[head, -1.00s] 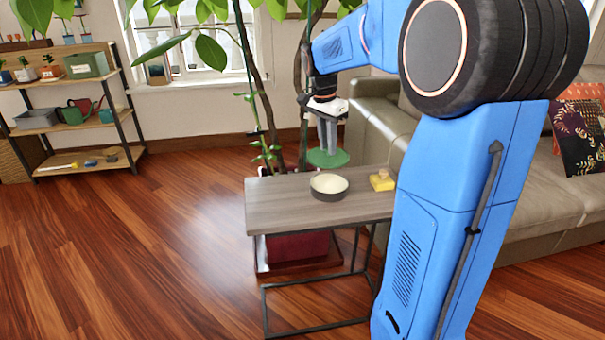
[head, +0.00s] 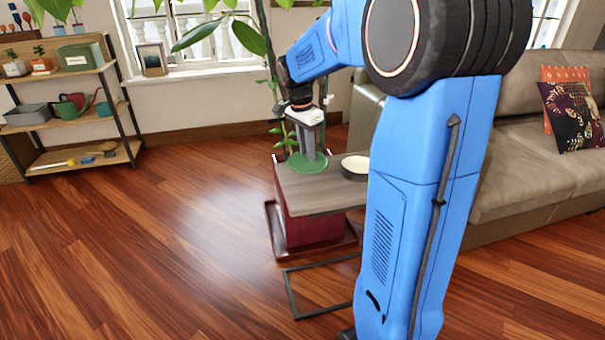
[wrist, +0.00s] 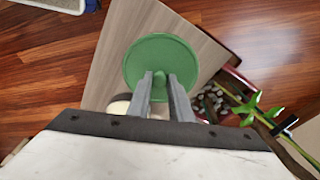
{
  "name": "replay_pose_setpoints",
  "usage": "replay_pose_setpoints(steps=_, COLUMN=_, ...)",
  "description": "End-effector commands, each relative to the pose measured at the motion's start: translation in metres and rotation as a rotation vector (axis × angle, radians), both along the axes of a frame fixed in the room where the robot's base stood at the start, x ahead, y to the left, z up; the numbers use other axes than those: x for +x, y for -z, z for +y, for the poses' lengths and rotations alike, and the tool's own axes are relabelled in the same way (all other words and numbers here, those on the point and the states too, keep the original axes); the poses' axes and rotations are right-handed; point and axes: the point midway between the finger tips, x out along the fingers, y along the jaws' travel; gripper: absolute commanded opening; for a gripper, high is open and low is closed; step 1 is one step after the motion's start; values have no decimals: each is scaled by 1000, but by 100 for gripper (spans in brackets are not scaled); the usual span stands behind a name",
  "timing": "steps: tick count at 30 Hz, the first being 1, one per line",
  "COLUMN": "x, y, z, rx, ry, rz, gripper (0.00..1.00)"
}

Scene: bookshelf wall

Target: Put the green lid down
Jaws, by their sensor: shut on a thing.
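The green lid (head: 307,164) is a flat round disc with a small knob. My gripper (head: 312,153) is shut on the knob and points down, with the lid level beneath it. In the wrist view the lid (wrist: 161,68) shows below the two grey fingers (wrist: 160,88). The lid is over the left part of the small wooden-topped table (head: 318,200). I cannot tell whether it touches the top or is just above it.
A round dark pan with pale contents (head: 355,166) is on the table, right of the lid, partly hidden by my arm. A potted plant in a red pot (head: 302,231) stands behind the table. A sofa (head: 500,170) is at the right. Open floor lies to the left.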

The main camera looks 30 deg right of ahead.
Motion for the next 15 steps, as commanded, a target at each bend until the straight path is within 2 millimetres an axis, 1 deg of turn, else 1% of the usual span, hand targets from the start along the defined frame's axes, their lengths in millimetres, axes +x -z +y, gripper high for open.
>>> replay_pose_setpoints(steps=1, x=-1, y=9, z=0, rx=1, ry=-1, rz=3, gripper=0)
replay_pose_setpoints(steps=3, x=0, y=19, z=0, rx=0, ry=-1, rz=1, gripper=0)
replay_pose_setpoints(steps=6, x=0, y=28, z=0, rx=0, ry=-1, rz=0, gripper=0)
replay_pose_setpoints(steps=11, x=0, y=37, z=0, rx=0, ry=-1, rz=0, gripper=0)
replay_pose_setpoints(steps=15, x=0, y=54, z=0, rx=1, ry=0, rz=2, gripper=0)
